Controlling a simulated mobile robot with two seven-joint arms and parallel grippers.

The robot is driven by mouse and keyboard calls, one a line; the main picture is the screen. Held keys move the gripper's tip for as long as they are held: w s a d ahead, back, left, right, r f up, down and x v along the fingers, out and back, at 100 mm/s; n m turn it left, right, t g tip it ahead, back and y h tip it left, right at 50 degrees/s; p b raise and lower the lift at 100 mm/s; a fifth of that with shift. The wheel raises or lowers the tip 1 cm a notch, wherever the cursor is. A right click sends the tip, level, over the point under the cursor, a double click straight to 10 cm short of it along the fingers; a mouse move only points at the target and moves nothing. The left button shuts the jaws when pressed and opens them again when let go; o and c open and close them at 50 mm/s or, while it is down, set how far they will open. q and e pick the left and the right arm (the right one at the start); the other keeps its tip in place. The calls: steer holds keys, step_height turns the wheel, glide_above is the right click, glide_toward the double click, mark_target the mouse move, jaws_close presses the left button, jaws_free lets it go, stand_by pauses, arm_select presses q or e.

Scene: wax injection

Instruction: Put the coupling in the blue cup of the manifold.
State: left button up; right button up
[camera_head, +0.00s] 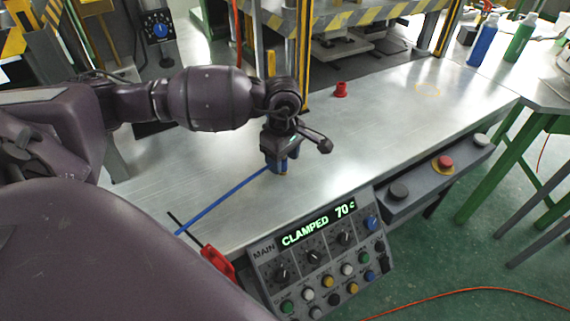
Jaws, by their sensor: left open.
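My left gripper (279,165) points down at the metal table, left of its middle. It is open. A small blue piece (272,163) and a yellowish bit show at its fingertips, partly covered by the gripper; I cannot tell whether either belongs to the coupling or the manifold. A small red cup-like part (341,89) stands on the table, behind and right of the gripper, apart from it. I cannot clearly make out the coupling or the manifold's blue cup. My right gripper is not in view.
A control panel (320,255) reading "CLAMPED 70 c" and a button box (436,176) line the front edge. The table's right half (400,125) is largely clear.

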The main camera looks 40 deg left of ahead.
arm_select(q)
steer(key=shift+f, duration=0.85)
steer(key=shift+r, duration=0.15)
jaws_close()
